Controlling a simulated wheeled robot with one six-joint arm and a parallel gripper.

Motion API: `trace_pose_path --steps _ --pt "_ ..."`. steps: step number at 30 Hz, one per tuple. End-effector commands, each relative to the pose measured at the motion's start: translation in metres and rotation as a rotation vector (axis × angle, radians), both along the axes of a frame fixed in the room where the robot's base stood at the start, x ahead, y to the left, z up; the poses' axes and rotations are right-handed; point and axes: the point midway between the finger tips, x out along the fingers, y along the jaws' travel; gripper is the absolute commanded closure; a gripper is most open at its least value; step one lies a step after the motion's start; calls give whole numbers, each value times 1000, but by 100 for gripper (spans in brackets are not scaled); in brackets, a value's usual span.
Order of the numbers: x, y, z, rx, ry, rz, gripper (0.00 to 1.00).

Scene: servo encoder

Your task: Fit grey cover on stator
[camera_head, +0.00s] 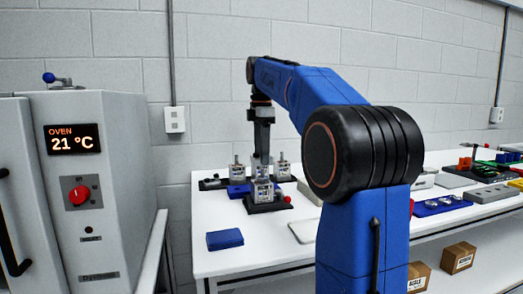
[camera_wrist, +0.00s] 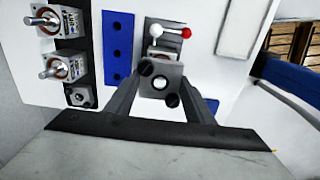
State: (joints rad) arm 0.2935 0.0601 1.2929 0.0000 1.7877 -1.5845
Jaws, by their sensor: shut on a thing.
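My gripper (camera_wrist: 161,84) is shut on the grey cover (camera_wrist: 176,76), a square plate with dark round holes, seen face-on in the wrist view. A stator (camera_wrist: 158,54) shows just past the cover's far edge, mostly hidden by it. In the head view the stator (camera_head: 263,191) stands upright in a black clamp fixture (camera_head: 270,207) with a red-knobbed lever (camera_head: 287,199). There my gripper (camera_head: 262,158) points down directly above this stator. The cover is hard to make out in the head view, and I cannot tell whether it touches the stator.
Two motor units with shafts (camera_wrist: 58,68) (camera_wrist: 45,22) stand in a black rack left of the fixture. A blue strip with holes (camera_wrist: 118,50) lies between. A blue block (camera_head: 225,240) lies at the table's front left. An oven (camera_head: 85,190) stands left of the table.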

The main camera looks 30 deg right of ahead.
Motion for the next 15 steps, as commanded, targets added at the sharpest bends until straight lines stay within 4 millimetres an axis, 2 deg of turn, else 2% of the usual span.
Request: trace_pose_path --steps 15 --pt "-1 0 -10 0 1 0 78"
